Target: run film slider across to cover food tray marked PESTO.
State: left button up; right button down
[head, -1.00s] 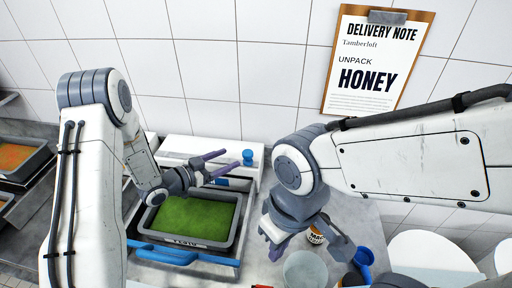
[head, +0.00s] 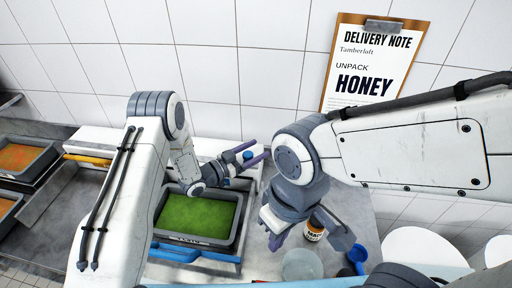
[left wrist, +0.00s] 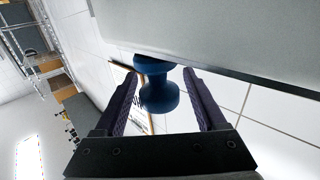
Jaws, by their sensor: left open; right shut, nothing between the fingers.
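A food tray (head: 238,219) filled with green food sits in a recessed station at centre left. Its front label (head: 190,240) is too small to read surely. A white cover or housing (head: 215,148) lies behind it, with a blue knob (head: 248,155) near its right end. My left gripper (head: 257,151) is open at the knob; in the left wrist view the blue knob (left wrist: 158,92) stands between the two spread fingers, with a visible gap at each side. My right gripper (head: 276,241) is shut and empty, above the counter right of the tray.
A jar (head: 314,233), a clear bowl (head: 302,265) and a blue cup (head: 357,254) stand below and right of my right gripper. Trays of orange food (head: 22,158) and a yellow bar (head: 88,158) are at left. A delivery note (head: 372,70) reading HONEY hangs on the wall.

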pick_arm(q)
jog(key=shift+d, duration=0.1)
grip_shut()
dwell(1.4)
